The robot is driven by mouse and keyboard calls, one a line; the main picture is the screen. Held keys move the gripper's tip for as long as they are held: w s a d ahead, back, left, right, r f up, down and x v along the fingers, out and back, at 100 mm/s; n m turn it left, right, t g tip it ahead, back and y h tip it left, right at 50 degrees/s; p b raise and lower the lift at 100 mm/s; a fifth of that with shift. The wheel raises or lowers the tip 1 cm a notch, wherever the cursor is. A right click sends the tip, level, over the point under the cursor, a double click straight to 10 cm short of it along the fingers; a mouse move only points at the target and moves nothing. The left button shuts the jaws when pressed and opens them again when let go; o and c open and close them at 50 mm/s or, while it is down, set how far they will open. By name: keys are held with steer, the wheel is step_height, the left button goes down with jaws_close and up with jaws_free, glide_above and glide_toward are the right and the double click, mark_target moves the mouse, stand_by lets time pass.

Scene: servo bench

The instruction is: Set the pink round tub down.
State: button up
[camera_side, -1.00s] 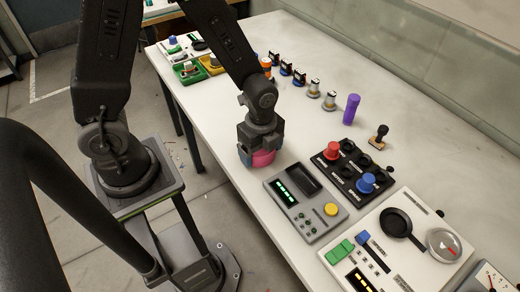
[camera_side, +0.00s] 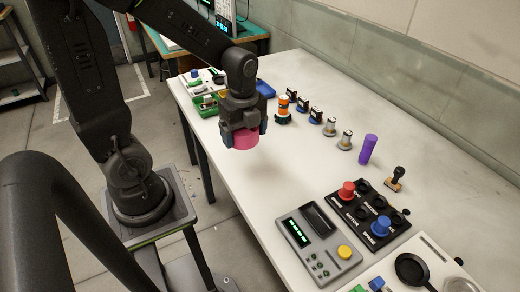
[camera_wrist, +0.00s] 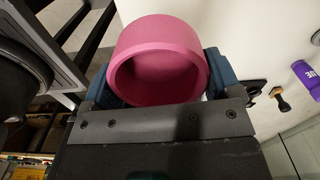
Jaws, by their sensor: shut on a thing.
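The pink round tub (camera_side: 246,140) is held in my gripper (camera_side: 243,130), its lower part showing below the fingers in the side view. It appears to hang above the white table (camera_side: 285,175), near the long edge on my arm's side. In the wrist view the tub (camera_wrist: 160,62) fills the upper middle, its round hollow facing the camera. The blue-grey fingers of my gripper (camera_wrist: 160,85) are shut on it from both sides.
The grey panel (camera_side: 318,243) with a yellow button and the black knob board (camera_side: 368,215) stand nearer the camera. A green tray (camera_side: 207,104) lies behind the gripper. Small parts and a purple cylinder (camera_side: 368,149) line the far side. White tabletop between is bare.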

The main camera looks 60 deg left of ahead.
steer(key=shift+a+r, duration=0.25)
steer(key=shift+a, duration=0.2)
steer(key=w+a, duration=0.1)
steer(key=w, duration=1.5)
glide_above(326, 164)
steer(key=shift+m, duration=0.3)
step_height(326, 164, down, 7)
steer(key=shift+a+r, duration=0.1)
steer(key=shift+r, duration=0.05)
steer(key=shift+f, duration=2)
steer(key=shift+f, duration=0.2)
steer(key=o, duration=0.8)
